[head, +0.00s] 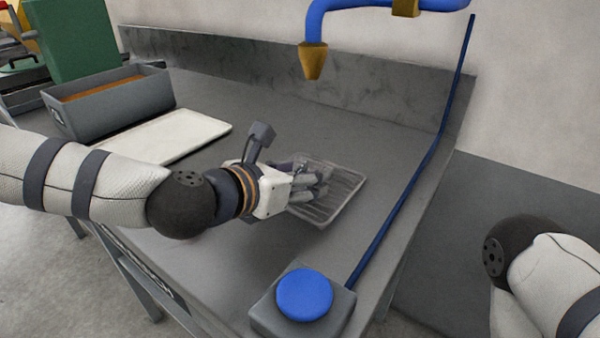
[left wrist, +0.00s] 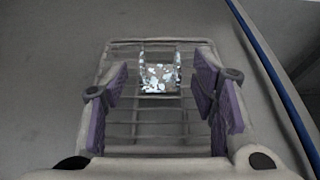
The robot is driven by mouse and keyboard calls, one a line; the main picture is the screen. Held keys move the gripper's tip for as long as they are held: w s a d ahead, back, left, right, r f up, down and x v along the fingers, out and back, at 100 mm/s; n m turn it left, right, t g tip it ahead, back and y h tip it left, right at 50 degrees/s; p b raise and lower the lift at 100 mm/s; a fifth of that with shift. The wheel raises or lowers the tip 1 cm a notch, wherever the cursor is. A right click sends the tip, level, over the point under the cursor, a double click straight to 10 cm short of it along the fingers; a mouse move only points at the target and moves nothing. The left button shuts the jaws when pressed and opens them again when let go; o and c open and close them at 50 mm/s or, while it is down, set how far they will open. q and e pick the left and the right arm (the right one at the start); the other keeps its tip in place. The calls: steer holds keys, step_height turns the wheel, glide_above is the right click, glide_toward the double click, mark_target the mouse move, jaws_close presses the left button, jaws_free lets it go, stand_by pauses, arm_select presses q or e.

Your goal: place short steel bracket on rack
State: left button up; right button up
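The short steel bracket (left wrist: 159,76) is a shiny, mottled piece with two upright arms. In the left wrist view it appears to lie on the wire rack (left wrist: 118,48), near the rack's far part. The rack also shows in the head view (head: 347,187), flat on the grey bench. My left gripper (head: 322,182) is over the rack and hides part of it. In the left wrist view its purple-padded fingers (left wrist: 162,95) are spread wide, with clear gaps on both sides of the bracket. In the head view I cannot make out the bracket. My right gripper is out of view.
A white board (head: 180,135) and a grey bin (head: 110,103) stand at the left of the bench. A blue button on a grey box (head: 304,294) is at the front. A blue rod (head: 412,180) runs along the right edge. A blue pipe with a brass nozzle (head: 313,62) hangs above.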

arm_select(q)
steer(key=shift+r, duration=0.3)
steer(key=p+v, duration=0.2)
steer(key=v, duration=1)
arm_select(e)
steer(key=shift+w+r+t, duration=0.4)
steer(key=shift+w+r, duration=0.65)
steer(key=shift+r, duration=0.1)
arm_select(q)
steer(key=shift+f, duration=0.15)
